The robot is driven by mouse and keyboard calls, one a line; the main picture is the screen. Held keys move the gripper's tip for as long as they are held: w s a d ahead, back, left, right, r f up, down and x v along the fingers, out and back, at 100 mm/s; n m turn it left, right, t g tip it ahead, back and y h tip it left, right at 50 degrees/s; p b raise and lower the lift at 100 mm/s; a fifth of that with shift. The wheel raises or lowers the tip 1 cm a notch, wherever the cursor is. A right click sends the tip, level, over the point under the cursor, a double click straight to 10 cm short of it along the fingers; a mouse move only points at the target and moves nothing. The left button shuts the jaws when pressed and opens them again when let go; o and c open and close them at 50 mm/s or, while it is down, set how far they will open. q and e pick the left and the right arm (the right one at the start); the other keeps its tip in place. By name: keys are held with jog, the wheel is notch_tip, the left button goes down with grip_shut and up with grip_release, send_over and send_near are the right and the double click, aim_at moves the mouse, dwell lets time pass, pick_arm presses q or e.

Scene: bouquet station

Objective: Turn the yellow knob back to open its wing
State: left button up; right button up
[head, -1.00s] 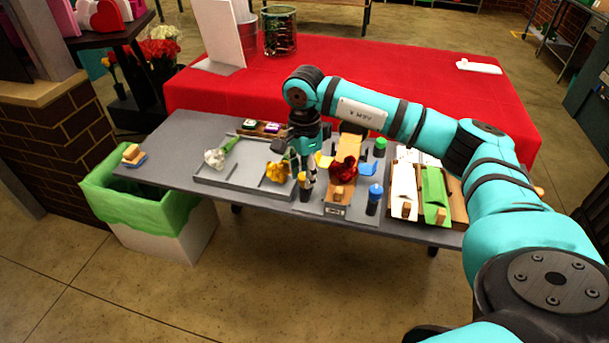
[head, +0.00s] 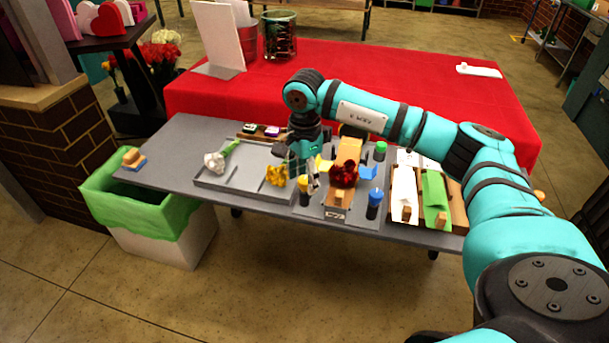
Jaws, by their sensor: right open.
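The yellow knob (head: 303,184) sits on a dark post at the front left of the grey wrapping fixture (head: 312,209). My right gripper (head: 314,184) points down just right of the knob, open, with nothing visible between its fingers; I cannot tell whether it touches the knob. A yellow wing (head: 324,167) shows behind the gripper, left of the red flowers (head: 345,173); its exact angle is hard to tell. The red flowers lie on brown paper in the middle of the fixture. My left gripper is out of view.
A blue knob (head: 376,193), a green knob (head: 380,147) and a blue wing (head: 367,171) stand right of the flowers. A grey tray (head: 235,180) with white and yellow flowers lies left. Green and white sheets (head: 435,190) sit right. A green-lined bin (head: 140,205) stands at far left.

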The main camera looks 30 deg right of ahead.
aim_at(304, 179)
jog(key=shift+r, duration=0.1)
notch_tip(304, 179, up, 12)
dwell(0.4)
dwell(0.4)
